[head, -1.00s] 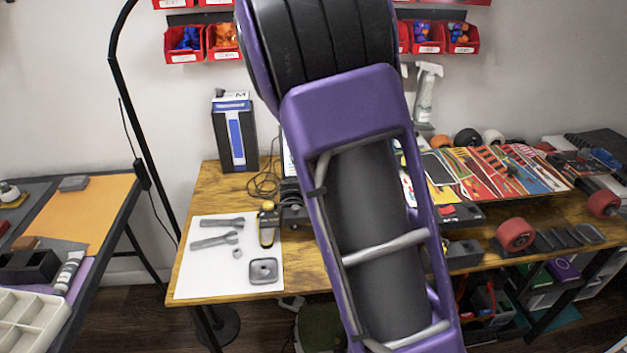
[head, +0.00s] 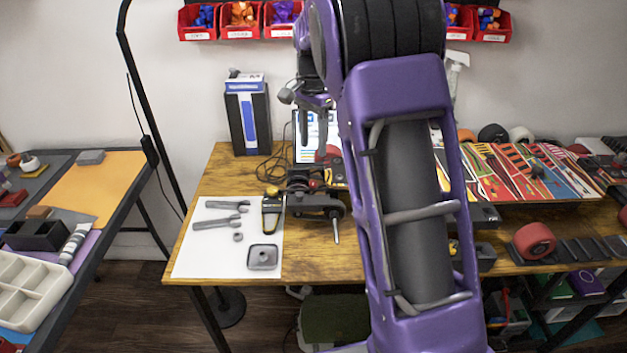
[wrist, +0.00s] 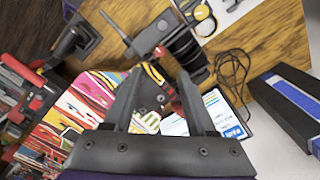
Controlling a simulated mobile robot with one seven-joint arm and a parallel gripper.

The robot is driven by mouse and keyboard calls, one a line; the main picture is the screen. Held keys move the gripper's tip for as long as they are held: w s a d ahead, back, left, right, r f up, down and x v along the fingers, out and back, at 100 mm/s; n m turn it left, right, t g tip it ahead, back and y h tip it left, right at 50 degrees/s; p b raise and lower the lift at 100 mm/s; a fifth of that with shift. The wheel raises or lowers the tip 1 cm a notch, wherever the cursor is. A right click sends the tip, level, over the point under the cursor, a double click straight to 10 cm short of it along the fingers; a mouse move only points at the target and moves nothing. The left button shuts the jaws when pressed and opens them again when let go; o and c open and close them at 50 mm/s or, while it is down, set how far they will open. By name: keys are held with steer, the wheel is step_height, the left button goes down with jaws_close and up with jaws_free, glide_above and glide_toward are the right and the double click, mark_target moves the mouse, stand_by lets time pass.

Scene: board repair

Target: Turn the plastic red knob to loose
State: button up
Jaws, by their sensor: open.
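A black clamp-like device (head: 318,201) stands on the wooden table, with a metal handle pointing down at its front. A small red part (head: 313,184) shows on its top; I cannot tell for sure that this is the red knob. In the wrist view the black device (wrist: 182,48) lies beyond my fingertips, with a small red spot (wrist: 160,52) on it. My gripper (wrist: 158,82) is open and empty, above the table and apart from the device. In the head view my arm hides part of the table.
A white sheet (head: 205,262) with grey tools lies left of the device. A black and blue box (head: 247,120) and a lit screen (head: 310,130) stand behind. Colourful skateboard decks (head: 515,172) and a red wheel (head: 535,241) are at right. Red bins (head: 240,22) hang above.

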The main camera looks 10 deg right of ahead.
mark_target(313, 182)
step_height(313, 182, down, 11)
steer(key=shift+b, duration=0.85)
jaws_close()
